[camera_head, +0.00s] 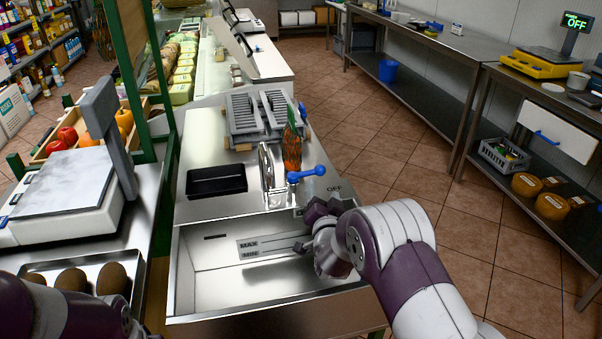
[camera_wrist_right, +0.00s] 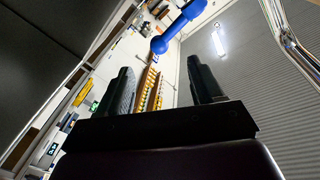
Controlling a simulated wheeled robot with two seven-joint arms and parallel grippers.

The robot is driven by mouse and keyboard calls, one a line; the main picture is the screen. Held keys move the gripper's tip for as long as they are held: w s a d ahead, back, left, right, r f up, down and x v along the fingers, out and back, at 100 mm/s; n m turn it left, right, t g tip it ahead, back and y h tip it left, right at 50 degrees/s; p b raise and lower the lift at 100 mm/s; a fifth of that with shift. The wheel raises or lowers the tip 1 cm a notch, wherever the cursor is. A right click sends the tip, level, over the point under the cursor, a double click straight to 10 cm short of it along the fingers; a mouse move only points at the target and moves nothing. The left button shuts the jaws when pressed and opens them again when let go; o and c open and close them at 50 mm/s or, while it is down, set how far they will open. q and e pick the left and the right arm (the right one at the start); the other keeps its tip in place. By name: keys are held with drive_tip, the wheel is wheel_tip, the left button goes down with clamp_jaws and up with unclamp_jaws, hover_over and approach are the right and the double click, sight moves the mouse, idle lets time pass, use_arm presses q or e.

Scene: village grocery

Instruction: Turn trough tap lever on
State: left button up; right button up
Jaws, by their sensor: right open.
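The blue tap lever (camera_head: 306,174) sticks out to the right at the back edge of the steel trough (camera_head: 200,270), beside the curved chrome spout (camera_head: 267,168). An OFF mark (camera_head: 334,188) shows on the deck right of the lever. My right gripper (camera_head: 318,206) is just below and in front of the lever, apart from it. In the right wrist view its two black fingers (camera_wrist_right: 161,74) are spread with nothing between them. The blue lever (camera_wrist_right: 178,27) is above and beyond the fingertips there, and the chrome tube (camera_wrist_right: 288,38) is at upper right. My left gripper is out of view.
A black tray (camera_head: 216,180), a slotted grey rack (camera_head: 258,112) and an orange patterned item (camera_head: 292,148) stand on the counter behind the trough. A scale (camera_head: 70,190) stands at left. The tiled aisle (camera_head: 400,160) at right is clear.

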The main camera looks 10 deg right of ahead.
sight(318, 166)
drive_tip(key=w, duration=0.4)
drive_tip(key=w+d, duration=0.1)
drive_tip(key=w, duration=0.3)
drive_tip(key=w+d, duration=0.1)
drive_tip(key=w, duration=0.3)
drive_tip(key=shift+w+r, duration=0.1)
drive_tip(key=shift+r, duration=0.05)
drive_tip(key=shift+a, duration=0.1)
clamp_jaws()
